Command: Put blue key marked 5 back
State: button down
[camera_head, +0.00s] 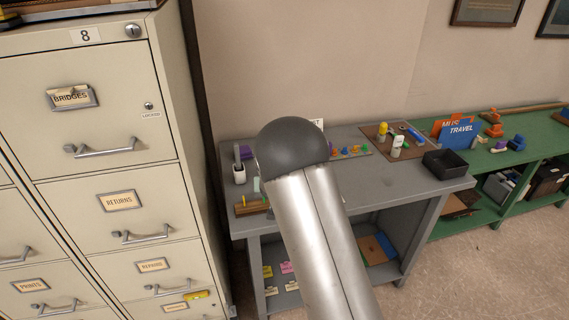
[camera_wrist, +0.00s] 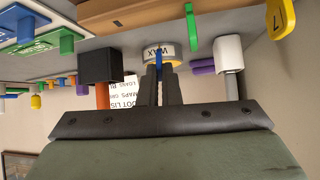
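My gripper (camera_wrist: 160,82) shows in the wrist view with its two dark fingers close together on a thin blue piece (camera_wrist: 159,57). It looks like the blue key, seen edge-on; no number on it can be read. A tin marked WAX (camera_wrist: 143,54) is behind it. In the head view my arm hides the gripper and what it holds. A strip with small coloured pieces (camera_head: 352,151) is partly hidden behind my arm on the grey table (camera_head: 400,186). In the wrist view, blue and green tags (camera_wrist: 42,40) are at upper left.
In the wrist view, a black block (camera_wrist: 100,66) and a white block (camera_wrist: 228,52) flank the fingers. The head view shows a black tray (camera_head: 444,165) at the table's right, a white cup (camera_head: 239,174) at its left and filing cabinets (camera_head: 110,130) further left.

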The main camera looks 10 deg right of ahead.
jog(key=s+d+r+n+g+y+p, duration=0.1)
jog(key=s+d+r+n+g+p, duration=0.1)
jog(key=r+g, duration=0.4)
jog(key=shift+d+r+g, duration=0.4)
jog(key=shift+d+r, duration=0.15)
jog(key=shift+r, duration=0.45)
notch_tip(320, 180, down, 7)
jog(key=b, duration=0.5)
jog(key=shift+b, duration=0.3)
jog(key=shift+f+b, duration=0.8)
jog(key=shift+f, duration=0.2)
jog(key=c, duration=1.1)
grip_release()
jog(key=shift+r, duration=0.15)
